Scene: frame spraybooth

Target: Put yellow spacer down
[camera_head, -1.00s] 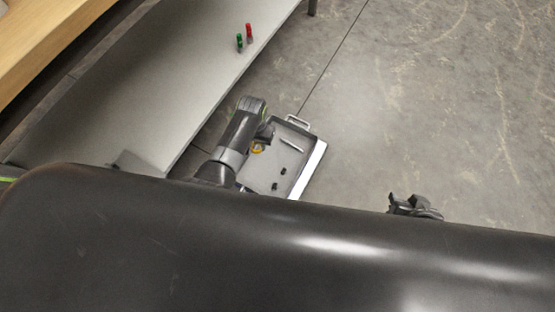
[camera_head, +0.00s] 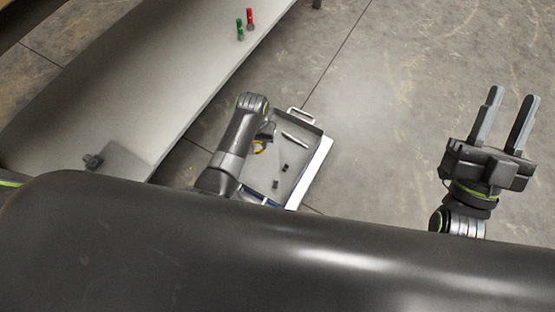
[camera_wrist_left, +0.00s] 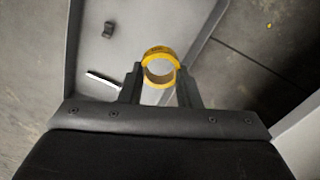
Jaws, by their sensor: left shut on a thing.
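The yellow spacer is a ring (camera_wrist_left: 160,52). In the left wrist view it sits between the two dark fingers of my left gripper (camera_wrist_left: 160,85), which is shut on it. In the head view a bit of the yellow spacer (camera_head: 259,146) shows beside my left gripper (camera_head: 266,135), over the left side of a grey tray (camera_head: 308,130). I cannot tell whether the ring touches the tray floor. My right gripper (camera_head: 505,125) is open and empty over the floor at the right, with its fingers pointing up the picture.
The tray holds a light rod (camera_head: 295,141) and small dark pieces (camera_head: 284,168). A grey table (camera_head: 150,95) runs along the left, with a green piece (camera_head: 239,29), a red piece (camera_head: 250,18) and a dark block on a plate (camera_head: 92,160). The floor at right is clear.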

